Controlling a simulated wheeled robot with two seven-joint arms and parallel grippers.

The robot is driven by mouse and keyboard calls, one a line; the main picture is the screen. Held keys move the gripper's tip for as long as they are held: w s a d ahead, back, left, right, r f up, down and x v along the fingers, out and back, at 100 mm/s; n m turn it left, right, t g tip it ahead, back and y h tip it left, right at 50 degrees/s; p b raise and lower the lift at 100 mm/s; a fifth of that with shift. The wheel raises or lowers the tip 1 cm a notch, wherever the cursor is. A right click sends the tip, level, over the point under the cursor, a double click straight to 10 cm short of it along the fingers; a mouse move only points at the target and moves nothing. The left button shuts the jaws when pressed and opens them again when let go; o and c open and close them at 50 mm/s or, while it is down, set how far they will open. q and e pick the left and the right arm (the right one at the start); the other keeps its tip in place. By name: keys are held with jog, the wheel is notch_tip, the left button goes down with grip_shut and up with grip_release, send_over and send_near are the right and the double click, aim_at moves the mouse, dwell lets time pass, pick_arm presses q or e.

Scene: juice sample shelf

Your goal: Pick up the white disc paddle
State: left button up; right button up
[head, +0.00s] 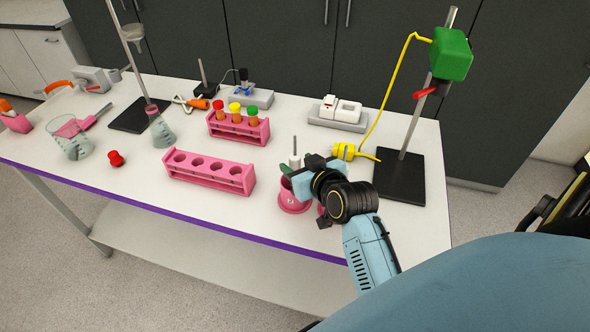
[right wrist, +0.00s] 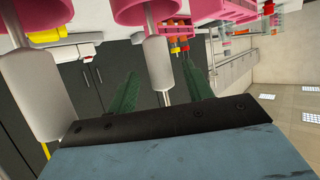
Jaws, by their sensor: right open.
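A white, upright handle with a thin rod on top (head: 295,160) stands over a pink pot (head: 294,203) near the table's front edge. I take it for the paddle; its disc is hidden. My right gripper (head: 290,176) is at this handle, above the pot. In the right wrist view, upside down, the open green fingers (right wrist: 160,88) stand on either side of a pale handle (right wrist: 157,65) and its rod, apart from it. A second pale handle (right wrist: 30,90) is close to the left; I cannot tell which carries the white disc. My left gripper is out of view.
An empty pink rack (head: 210,172) stands left of the pot, with a rack of capped tubes (head: 238,128) behind. A black stand base (head: 400,178) with a green block (head: 452,54) and yellow cable is at right.

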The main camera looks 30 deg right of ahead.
jog(key=x, duration=0.4)
jog(key=shift+w+f, duration=0.1)
jog(key=shift+f, duration=0.35)
grip_shut()
